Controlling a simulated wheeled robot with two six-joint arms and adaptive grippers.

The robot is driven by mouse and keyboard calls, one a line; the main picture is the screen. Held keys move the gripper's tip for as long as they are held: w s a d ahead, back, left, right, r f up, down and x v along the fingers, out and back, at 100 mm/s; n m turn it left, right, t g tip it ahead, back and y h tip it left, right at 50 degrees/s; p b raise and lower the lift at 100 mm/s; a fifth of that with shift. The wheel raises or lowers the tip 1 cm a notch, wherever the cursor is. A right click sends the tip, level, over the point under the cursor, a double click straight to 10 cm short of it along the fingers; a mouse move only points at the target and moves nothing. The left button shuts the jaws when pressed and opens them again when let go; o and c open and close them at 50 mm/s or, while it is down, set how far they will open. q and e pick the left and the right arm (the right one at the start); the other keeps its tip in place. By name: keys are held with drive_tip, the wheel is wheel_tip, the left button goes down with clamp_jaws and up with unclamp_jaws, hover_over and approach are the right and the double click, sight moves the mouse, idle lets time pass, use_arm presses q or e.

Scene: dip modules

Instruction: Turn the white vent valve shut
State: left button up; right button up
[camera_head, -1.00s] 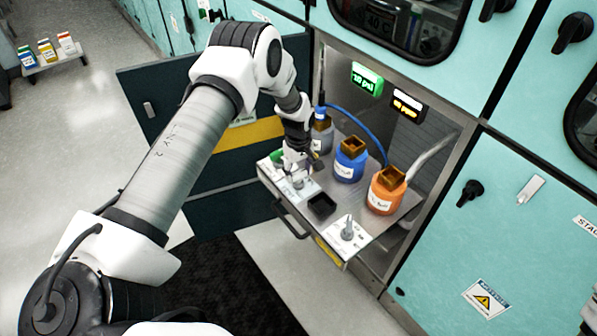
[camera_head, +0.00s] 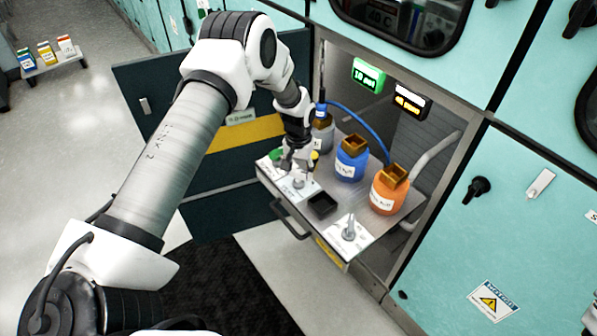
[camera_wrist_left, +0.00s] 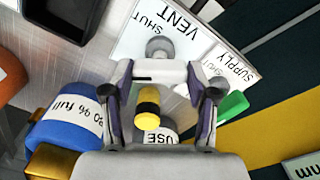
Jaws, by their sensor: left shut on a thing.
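The white vent valve (camera_wrist_left: 160,71) shows in the wrist view as a pale bar lying crosswise between my fingers, with a round grey end beside it. It is on a white plate marked VENT and SHUT (camera_wrist_left: 128,40). My left gripper (camera_wrist_left: 162,80) is shut on it, one finger at each side. In the head view the left gripper (camera_head: 296,168) reaches down onto the drawer's left plate, and the fingers partly hide the valve. The green supply valve (camera_wrist_left: 233,106) is close beside one finger. My right gripper is not in view.
Grey, blue (camera_head: 351,160) and orange (camera_head: 389,190) bottles stand behind the plates. A black square recess (camera_head: 322,206) and another plate with a grey valve (camera_head: 349,231) are to the right. A green display (camera_head: 368,76) hangs above. A yellow-and-black part (camera_wrist_left: 148,105) lies below the fingers.

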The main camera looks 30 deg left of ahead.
sight(298, 171)
use_arm(q)
drive_tip(key=m+b, duration=0.1)
drive_tip(key=m, duration=0.5)
drive_tip(key=shift+m, duration=0.3)
idle(0.4)
drive_tip(key=o, duration=1.2)
drive_tip(key=shift+c, duration=0.2)
wheel_tip(298, 171, up, 12)
